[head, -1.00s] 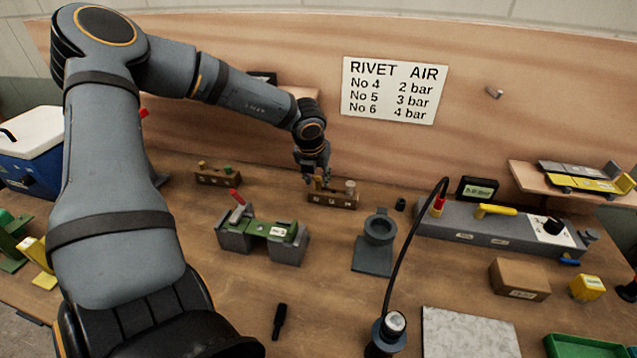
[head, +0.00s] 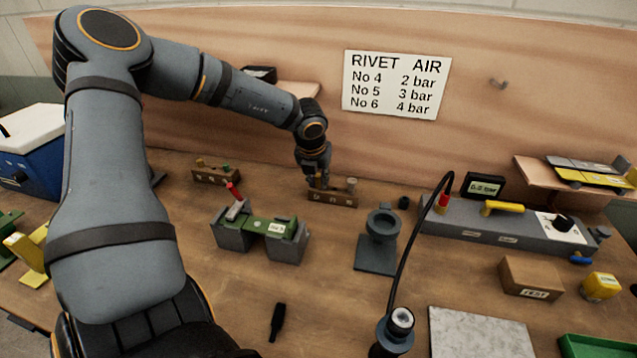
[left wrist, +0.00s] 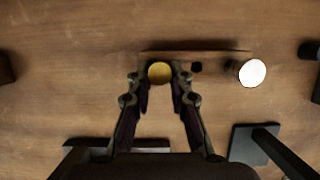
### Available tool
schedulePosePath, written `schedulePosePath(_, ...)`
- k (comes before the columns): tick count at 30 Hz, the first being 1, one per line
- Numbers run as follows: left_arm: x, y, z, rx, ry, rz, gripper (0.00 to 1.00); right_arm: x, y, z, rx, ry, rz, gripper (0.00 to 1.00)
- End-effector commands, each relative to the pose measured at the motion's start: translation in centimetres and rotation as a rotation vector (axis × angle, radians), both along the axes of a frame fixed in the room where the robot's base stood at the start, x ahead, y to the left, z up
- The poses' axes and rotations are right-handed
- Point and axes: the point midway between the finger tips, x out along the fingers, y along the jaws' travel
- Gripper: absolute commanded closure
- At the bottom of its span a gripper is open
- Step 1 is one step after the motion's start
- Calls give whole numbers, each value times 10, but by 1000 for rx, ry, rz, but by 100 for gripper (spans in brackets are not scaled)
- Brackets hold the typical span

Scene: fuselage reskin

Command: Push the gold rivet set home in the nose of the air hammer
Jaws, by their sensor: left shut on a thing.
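My left gripper (head: 317,178) is over the small wooden rack (head: 335,199) at the back of the bench. In the left wrist view its fingers (left wrist: 160,82) are shut on the gold rivet set (left wrist: 159,73), seen end-on as a round gold top. The set is at the rack; I cannot tell whether it is still seated in its hole. A dark hole and a pale-topped set (left wrist: 251,73) are beside it. What looks like the air hammer (head: 398,325) stands upright at the front with a black hose. My right gripper is not in view.
A dark ring stand (head: 376,252) is right of the rack. A green and grey fixture (head: 262,235) with a red-handled part is in front of the rack. A long grey air unit (head: 480,232) is at the right. The black hose arches over the bench.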

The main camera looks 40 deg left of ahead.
Motion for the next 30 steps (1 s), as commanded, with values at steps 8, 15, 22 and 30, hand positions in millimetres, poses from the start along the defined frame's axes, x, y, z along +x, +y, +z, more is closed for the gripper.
schedulePosePath(8, 0, 0, 3, 0, 0, 0, 100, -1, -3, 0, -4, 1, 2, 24)
schedulePosePath(15, 0, 0, 10, 0, -1, 0, 100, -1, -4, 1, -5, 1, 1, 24)
schedulePosePath(22, 0, 0, 17, 0, 0, 0, 100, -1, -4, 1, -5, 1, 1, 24)
schedulePosePath(30, 0, 0, 25, 1, 0, 0, 100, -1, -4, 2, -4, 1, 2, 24)
